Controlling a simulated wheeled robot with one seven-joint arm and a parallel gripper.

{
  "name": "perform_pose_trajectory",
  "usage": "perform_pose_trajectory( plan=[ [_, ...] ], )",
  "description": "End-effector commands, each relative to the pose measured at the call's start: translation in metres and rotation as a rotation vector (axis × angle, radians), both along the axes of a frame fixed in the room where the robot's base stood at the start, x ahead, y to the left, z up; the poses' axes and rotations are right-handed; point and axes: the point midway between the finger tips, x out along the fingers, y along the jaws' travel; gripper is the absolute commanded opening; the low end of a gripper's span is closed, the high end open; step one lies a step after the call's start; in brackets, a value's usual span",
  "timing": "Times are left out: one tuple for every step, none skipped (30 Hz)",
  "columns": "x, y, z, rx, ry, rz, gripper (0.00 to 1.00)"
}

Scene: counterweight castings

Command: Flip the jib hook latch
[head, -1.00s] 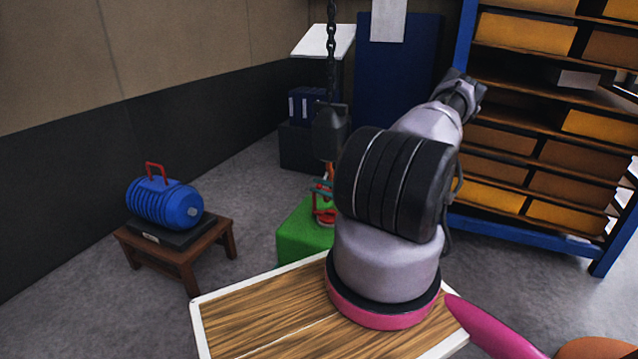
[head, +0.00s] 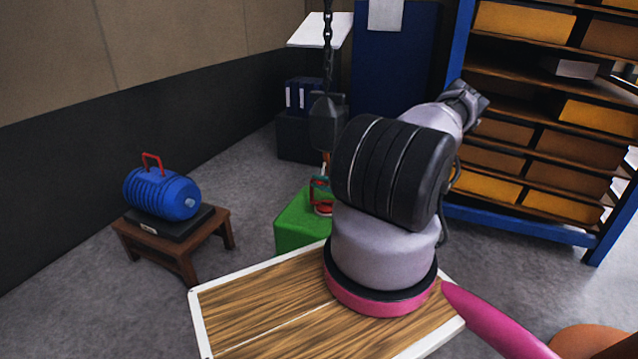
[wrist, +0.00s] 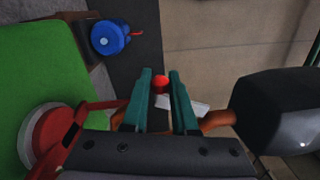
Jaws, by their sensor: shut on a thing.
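The jib hook block (head: 326,120) is a dark body hanging on a chain; in the wrist view it shows at the right (wrist: 282,112). The orange hook (wrist: 215,121) reaches from it toward my gripper. The latch, a pale flat piece (wrist: 183,105) with a red knob (wrist: 161,84), lies at my teal fingers. My gripper (wrist: 160,88) is shut on the latch, with the knob between the fingertips.
A green block (head: 297,233) stands below the hook, bearing a red casting with a handle (wrist: 52,135). A blue ribbed casting (head: 160,195) sits on a wooden stool (head: 190,258) at left. Shelving (head: 540,135) stands at right. The floor between stool and green block is clear.

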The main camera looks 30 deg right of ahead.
Motion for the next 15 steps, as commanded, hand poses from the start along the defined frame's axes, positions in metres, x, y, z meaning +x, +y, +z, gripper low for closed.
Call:
perform_pose_trajectory(
  plan=[
    [0.0,-0.0005,-0.0007,-0.005,-0.002,0.0,0.0],
    [0.0001,-0.0005,-0.0008,-0.006,-0.004,0.0,0.0],
    [0.0,-0.0006,-0.0009,-0.008,-0.003,0.0,0.0],
    [0.0001,-0.0007,-0.001,-0.008,-0.004,0.0,0.0],
    [0.0,-0.0008,-0.0012,-0.008,-0.004,0.0,0.0],
    [0.0,-0.0008,-0.0012,-0.008,-0.004,0.0,0.0],
    [-0.0001,-0.0008,-0.0013,-0.008,-0.004,0.0,0.0],
    [-0.0001,-0.0008,-0.0013,-0.008,-0.004,0.0,0.0],
    [-0.0001,-0.0008,-0.0014,-0.008,-0.004,0.0,0.0],
    [-0.0002,-0.0007,-0.0014,-0.009,-0.003,0.0,0.0],
    [-0.0002,-0.0007,-0.0014,-0.009,-0.003,0.0,0.0],
    [-0.0002,-0.0007,-0.0015,-0.008,-0.003,0.0,0.0],
    [-0.0002,-0.0007,-0.0015,-0.008,-0.003,0.0,0.3],
    [-0.0002,-0.0007,-0.0015,-0.008,-0.003,0.0,0.42],
    [-0.0002,-0.0007,-0.0015,-0.008,-0.003,0.0,0.57]
  ],
)
